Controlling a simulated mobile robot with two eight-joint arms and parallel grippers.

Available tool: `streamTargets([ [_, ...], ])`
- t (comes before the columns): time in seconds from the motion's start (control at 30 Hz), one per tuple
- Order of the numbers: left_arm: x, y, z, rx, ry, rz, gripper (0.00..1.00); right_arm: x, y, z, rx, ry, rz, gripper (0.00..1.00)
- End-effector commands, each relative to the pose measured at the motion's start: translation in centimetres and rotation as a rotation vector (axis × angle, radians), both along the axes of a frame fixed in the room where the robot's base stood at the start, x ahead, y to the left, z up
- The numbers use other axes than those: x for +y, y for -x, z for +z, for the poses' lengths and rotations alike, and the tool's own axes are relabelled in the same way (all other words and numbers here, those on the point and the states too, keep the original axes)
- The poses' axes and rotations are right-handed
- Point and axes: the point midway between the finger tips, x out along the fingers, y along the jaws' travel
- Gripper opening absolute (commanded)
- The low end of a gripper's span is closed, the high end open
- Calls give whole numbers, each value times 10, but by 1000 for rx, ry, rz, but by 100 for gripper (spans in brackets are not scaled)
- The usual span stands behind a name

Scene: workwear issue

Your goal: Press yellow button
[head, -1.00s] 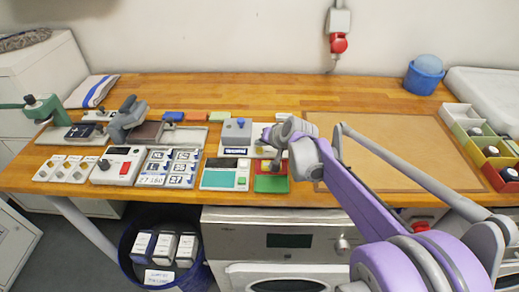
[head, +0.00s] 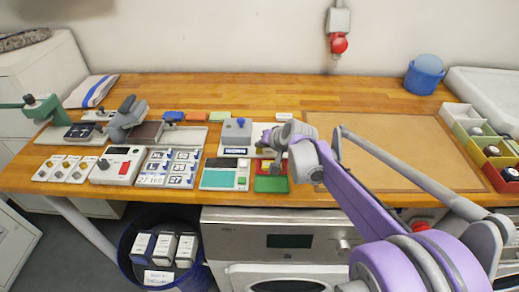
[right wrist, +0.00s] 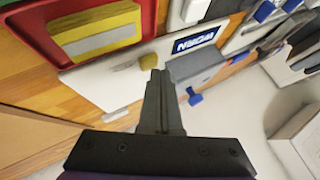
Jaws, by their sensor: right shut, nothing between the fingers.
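The yellow button (right wrist: 152,61) is a small knob on a white plate (right wrist: 105,85) in the right wrist view. My right gripper (right wrist: 157,76) is shut and empty. Its fingertips are right beside the button and overlap its lower edge; I cannot tell whether they touch. In the head view my right gripper (head: 272,146) is over the plate's right part, and the button is hidden or too small to make out. My left gripper is not in view.
A grey box with a blue knob (head: 241,121) stands left of the gripper. A red tray (right wrist: 62,36) with a yellow and grey block is close by. A green tray (head: 270,184) lies in front. The brown mat (head: 400,140) to the right is clear.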

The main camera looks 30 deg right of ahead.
Motion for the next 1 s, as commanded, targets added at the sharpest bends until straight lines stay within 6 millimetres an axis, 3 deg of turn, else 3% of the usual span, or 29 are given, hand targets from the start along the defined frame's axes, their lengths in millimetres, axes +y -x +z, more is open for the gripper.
streamTargets([
  [1.0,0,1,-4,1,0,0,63,0,0,-7,0,0,0,0],
])
